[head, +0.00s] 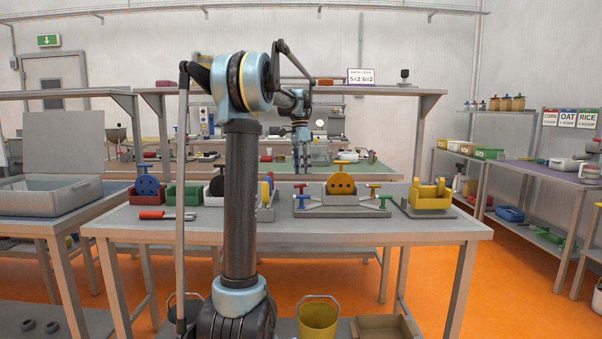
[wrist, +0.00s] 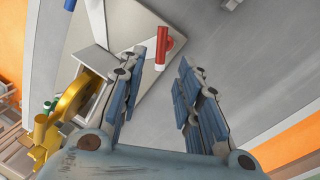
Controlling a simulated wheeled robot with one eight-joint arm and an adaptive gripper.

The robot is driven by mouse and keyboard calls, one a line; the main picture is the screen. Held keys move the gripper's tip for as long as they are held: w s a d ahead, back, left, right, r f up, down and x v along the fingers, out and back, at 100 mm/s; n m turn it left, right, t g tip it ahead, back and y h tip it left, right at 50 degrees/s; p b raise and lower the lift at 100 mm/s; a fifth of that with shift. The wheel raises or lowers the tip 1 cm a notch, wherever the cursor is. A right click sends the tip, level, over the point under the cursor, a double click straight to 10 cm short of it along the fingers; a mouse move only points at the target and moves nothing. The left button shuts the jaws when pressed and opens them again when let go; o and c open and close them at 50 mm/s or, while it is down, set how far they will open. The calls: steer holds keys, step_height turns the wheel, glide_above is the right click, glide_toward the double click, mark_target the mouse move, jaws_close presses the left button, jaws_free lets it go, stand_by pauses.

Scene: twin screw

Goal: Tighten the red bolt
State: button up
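In the head view, a grey fixture (head: 330,211) on the table carries an upright yellow disc (head: 341,184) with holes. My gripper (head: 302,165) points down above the fixture's left side. In the wrist view, my gripper (wrist: 158,65) is open with nothing between its fingers. A red bolt handle (wrist: 162,47) shows just beyond the fingertips.
A red-handled tool (head: 165,215) and red and green bins (head: 183,196) are on the table's left side. A yellow part on a grey block (head: 428,196) stands right. A yellow bucket (head: 318,318) is below the table. The table's front strip is clear.

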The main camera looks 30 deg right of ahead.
steer(key=o, duration=1)
steer(key=shift+r+n, duration=0.2)
steer(key=shift+n, duration=0.2)
steer(key=shift+o, duration=0.2)
step_height(320, 180, up, 9)
steer(key=n+t, duration=0.2)
steer(key=n, duration=1.9)
glide_above(301, 187)
steer(key=f, duration=1.7)
steer(key=shift+w+d+f, duration=0.25)
steer(key=shift+w+d, duration=0.05)
steer(key=shift+w, duration=0.05)
steer(key=c, duration=1)
